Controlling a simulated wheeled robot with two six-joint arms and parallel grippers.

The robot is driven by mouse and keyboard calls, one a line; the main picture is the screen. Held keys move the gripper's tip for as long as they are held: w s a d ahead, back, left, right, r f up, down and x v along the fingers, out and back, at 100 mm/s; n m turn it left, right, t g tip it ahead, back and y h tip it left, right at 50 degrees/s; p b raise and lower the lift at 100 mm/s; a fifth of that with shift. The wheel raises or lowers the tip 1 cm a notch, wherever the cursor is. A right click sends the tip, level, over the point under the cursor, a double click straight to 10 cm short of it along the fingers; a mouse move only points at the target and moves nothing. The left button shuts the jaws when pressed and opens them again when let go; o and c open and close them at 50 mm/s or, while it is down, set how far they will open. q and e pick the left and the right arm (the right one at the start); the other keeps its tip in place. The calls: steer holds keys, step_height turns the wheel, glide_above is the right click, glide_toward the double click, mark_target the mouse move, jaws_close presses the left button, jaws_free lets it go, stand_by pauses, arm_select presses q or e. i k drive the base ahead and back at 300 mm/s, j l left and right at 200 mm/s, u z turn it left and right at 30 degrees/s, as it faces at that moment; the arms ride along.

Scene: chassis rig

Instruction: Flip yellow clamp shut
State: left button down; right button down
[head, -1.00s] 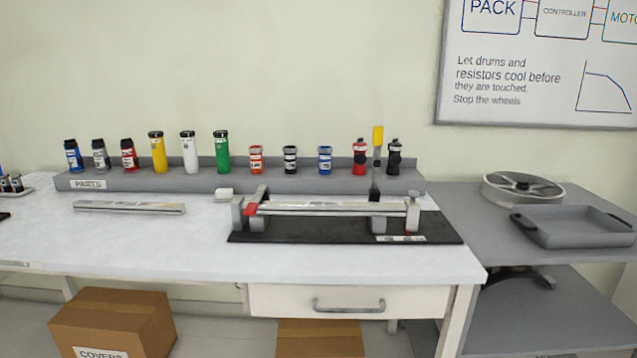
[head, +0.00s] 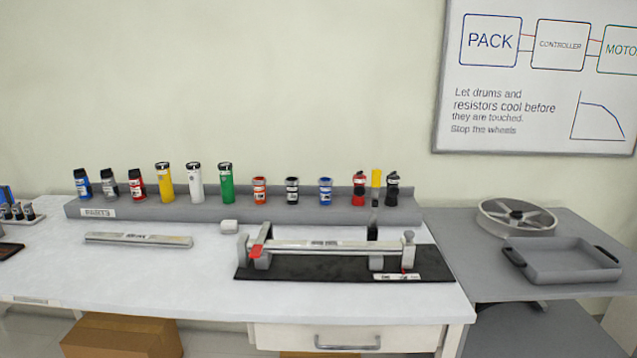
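The yellow clamp handle (head: 376,179) stands upright at the back right of the chassis rig, raised above its dark lever. A red clamp handle (head: 256,251) lies low at the rig's left end. A silver rail (head: 330,246) rests across the grey supports on the black base plate (head: 320,272). Neither of my grippers is in view.
A grey rack (head: 240,210) with several coloured cylinders runs behind the rig. A grey tray (head: 565,262) and a wheel (head: 516,216) sit on the right-hand table.

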mark_target(376, 177)
steer(key=i+l+u, duration=0.1)
steer(key=l+u, duration=0.2)
steer(key=u, duration=0.2)
steer(key=l+u, duration=0.35)
steer(key=u, duration=0.15)
